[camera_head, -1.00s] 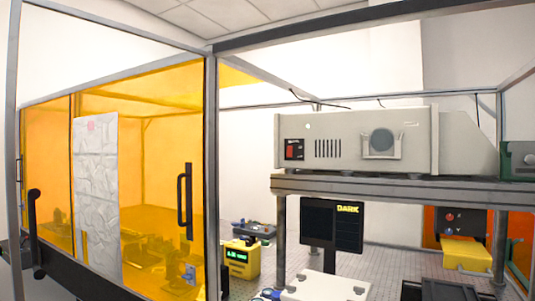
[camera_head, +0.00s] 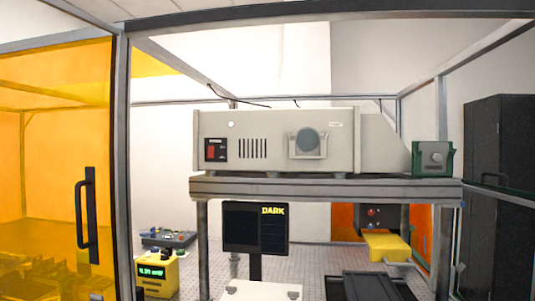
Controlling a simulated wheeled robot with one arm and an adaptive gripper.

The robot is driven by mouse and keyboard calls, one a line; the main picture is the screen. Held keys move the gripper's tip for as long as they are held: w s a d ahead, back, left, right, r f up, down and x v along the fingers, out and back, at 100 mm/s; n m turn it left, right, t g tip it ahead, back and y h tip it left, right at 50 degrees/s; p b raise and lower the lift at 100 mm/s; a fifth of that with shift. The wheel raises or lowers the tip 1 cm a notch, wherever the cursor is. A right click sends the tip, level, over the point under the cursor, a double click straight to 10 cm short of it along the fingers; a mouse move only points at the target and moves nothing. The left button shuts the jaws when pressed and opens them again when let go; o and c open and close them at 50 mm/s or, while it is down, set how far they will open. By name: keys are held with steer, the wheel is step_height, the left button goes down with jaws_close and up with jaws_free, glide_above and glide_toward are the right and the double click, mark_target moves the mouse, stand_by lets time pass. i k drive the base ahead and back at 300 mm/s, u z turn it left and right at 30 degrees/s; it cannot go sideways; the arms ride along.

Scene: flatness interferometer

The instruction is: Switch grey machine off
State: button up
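The grey machine (camera_head: 273,135) is a long pale grey box on a raised metal shelf in the head view. A red rocker switch (camera_head: 211,151) in a black plate sits at the left of its front face; which way it is set is too small to tell. A small pale round light (camera_head: 231,125) shows above and right of the switch. Vent slots and a round grey port are further right on the front. My gripper is not in view.
The shelf (camera_head: 320,188) stands on posts above a perforated table. A dark screen reading "DARK" (camera_head: 245,230), a yellow device with a green display (camera_head: 157,275) and a yellow block (camera_head: 387,246) are below. An orange panel door (camera_head: 60,170) with a black handle stands left. A black cabinet (camera_head: 497,150) is right.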

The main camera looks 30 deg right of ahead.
mark_target(211, 149)
steer(key=z, duration=0.2)
steer(key=k, duration=0.65)
steer(key=u, duration=0.8)
steer(key=i, duration=1.15)
steer(key=z, duration=0.45)
